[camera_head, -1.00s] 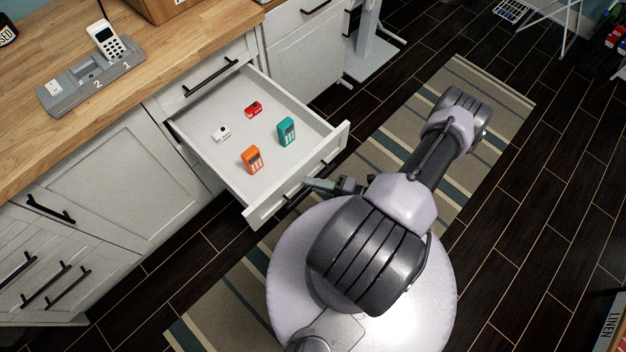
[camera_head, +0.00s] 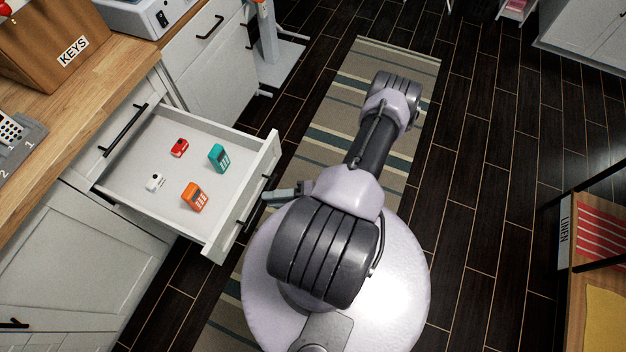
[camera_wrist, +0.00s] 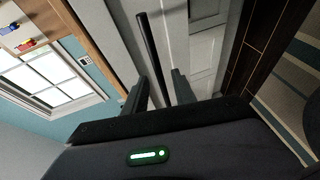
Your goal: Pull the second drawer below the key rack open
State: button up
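A white drawer (camera_head: 228,225) stands well out from the cabinet, under a closed drawer front (camera_head: 108,128). It holds small red, white, teal and orange items. Its dark bar handle (camera_head: 243,211) is on the front face. My gripper (camera_head: 283,195) is just outside that face, close to the handle and partly hidden by my arm. In the wrist view, my gripper (camera_wrist: 158,92) has its two fingers apart, with a dark bar handle (camera_wrist: 148,45) running between them and gaps visible at the sides.
A striped rug (camera_head: 345,85) lies on the dark floor. A shelf with a LINEN sign (camera_head: 565,230) stands at right.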

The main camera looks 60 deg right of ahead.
jog(key=p+v, duration=0.1)
jog(key=v, duration=1.3)
jog(key=shift+p, duration=0.3)
jog(key=shift+w, duration=0.1)
jog(key=w+d+r+n+g+y, duration=0.1)
jog(key=w+r+n+g, duration=0.4)
jog(key=r+n, duration=0.35)
jog(key=w+d+r+n+g+y, duration=0.1)
jog(key=w+d+r+n+g, duration=0.1)
jog(key=w+r+n+g, duration=0.5)
jog(key=w+a+r+n+h, duration=0.1)
jog(key=w+a+r+n, duration=0.3)
jog(key=r, duration=0.3)
jog(key=w+a+r+n+h, duration=0.2)
jog(key=a+r+n, duration=0.3)
jog(key=r+n, duration=0.2)
jog(key=s+a+r+n+t+h, duration=0.1)
jog(key=s+a+r+n, duration=0.1)
jog(key=a+r+n, duration=0.5)
jog(key=s+a+r+n+t+h, duration=0.2)
jog(key=a+r+n, duration=0.6)
jog(key=a+n, duration=0.4)
jog(key=shift+s+a+h, duration=0.3)
jog(key=shift+s+a, duration=0.15)
jog(key=shift+a, duration=0.3)
